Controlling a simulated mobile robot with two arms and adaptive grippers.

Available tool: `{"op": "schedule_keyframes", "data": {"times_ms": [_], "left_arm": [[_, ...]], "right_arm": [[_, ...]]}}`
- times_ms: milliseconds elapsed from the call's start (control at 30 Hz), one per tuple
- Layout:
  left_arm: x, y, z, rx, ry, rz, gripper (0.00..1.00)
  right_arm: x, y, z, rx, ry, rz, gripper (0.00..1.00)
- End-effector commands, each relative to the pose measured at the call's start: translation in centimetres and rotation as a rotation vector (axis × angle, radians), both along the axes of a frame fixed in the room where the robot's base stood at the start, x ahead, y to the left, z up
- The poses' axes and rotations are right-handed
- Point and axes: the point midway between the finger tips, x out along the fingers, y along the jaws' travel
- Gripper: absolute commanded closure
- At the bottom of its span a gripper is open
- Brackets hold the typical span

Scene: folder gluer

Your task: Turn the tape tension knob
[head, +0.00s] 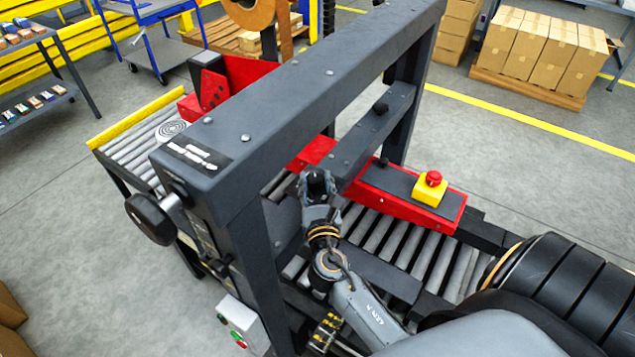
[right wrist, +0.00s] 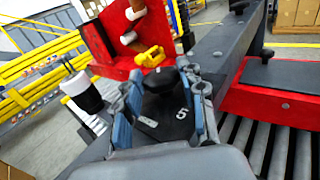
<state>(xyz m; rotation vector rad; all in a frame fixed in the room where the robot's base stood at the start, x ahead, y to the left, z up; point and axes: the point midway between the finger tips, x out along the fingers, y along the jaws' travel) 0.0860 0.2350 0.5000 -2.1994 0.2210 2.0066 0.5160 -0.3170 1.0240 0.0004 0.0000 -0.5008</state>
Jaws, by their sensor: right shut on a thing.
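The tape tension knob, black and round, shows in the right wrist view (right wrist: 159,82). It sits above a dark dial plate (right wrist: 170,125) with a white "5" and a light mark. My right gripper (right wrist: 160,88) is shut on the knob, with a blue-padded finger on either side. In the head view my right gripper (head: 317,183) is beside the dark crossbeam of the machine frame, and the knob is hidden there. My left gripper is not in view.
The dark machine frame (head: 300,75) rises over the roller conveyor (head: 400,240). A black handle (head: 150,218) sticks out on its left. A red emergency button (head: 433,178) stands on a yellow box on the red rail. A red bracket with a yellow part (right wrist: 150,57) is close beyond the knob.

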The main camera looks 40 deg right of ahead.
Motion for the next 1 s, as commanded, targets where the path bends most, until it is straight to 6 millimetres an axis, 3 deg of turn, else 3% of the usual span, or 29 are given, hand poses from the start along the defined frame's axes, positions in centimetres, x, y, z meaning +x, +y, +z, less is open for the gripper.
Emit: {"op": "schedule_keyframes", "data": {"times_ms": [700, 733, 800, 833, 1000], "left_arm": [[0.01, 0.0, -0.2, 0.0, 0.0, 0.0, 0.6], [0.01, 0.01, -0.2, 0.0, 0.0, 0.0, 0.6], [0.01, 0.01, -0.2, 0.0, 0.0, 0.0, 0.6], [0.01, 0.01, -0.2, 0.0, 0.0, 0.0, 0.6], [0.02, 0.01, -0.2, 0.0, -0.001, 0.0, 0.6]], "right_arm": [[0.12, 0.08, 0.06, -0.002, -0.001, -0.08, 0.91], [0.12, 0.07, 0.06, -0.002, -0.001, -0.08, 0.58], [0.12, 0.07, 0.05, -0.001, -0.002, -0.08, 0.44], [0.12, 0.07, 0.05, -0.001, -0.002, -0.08, 0.38], [0.11, 0.08, 0.02, 0.0, -0.001, -0.08, 0.38]]}}
